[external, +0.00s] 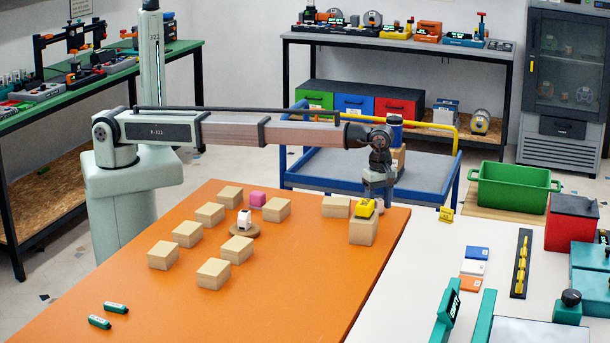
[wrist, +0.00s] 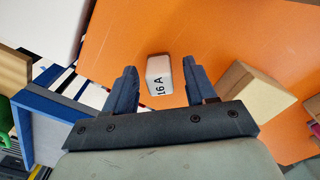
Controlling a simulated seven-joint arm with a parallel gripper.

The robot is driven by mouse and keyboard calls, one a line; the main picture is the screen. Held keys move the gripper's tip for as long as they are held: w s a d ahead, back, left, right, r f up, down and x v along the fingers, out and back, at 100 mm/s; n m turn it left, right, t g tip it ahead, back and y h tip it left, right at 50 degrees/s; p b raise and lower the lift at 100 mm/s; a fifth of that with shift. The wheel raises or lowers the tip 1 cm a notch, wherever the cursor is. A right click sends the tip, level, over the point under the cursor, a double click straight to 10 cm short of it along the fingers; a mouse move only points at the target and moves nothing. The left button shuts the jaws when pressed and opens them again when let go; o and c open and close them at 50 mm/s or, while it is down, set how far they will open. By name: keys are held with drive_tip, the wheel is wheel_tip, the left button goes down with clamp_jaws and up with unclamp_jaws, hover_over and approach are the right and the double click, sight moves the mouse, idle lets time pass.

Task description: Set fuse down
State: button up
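In the wrist view a small pale grey-white fuse (wrist: 159,76) marked "16 A" shows against the orange table top (wrist: 220,35). It lies between the two fingers of my gripper (wrist: 160,85), with orange visible on both sides, so neither finger touches it. My gripper is open. In the external view my gripper (external: 376,196) is low over the far right part of the orange table (external: 310,290), beside a wooden block (external: 361,232) with a yellow item (external: 366,208) at its top. The fuse cannot be made out clearly there.
Several wooden blocks (external: 214,274) stand left of my gripper, around a white item (external: 244,219) on a round wooden disc (external: 244,232). A blue cart (external: 330,177) stands behind. The front of the orange table is mostly clear.

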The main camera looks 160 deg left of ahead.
sight(378, 199)
wheel_tip(378, 199, up, 12)
drive_tip(key=shift+r, duration=0.15)
idle(0.7)
drive_tip(key=shift+d, duration=0.1)
idle(0.4)
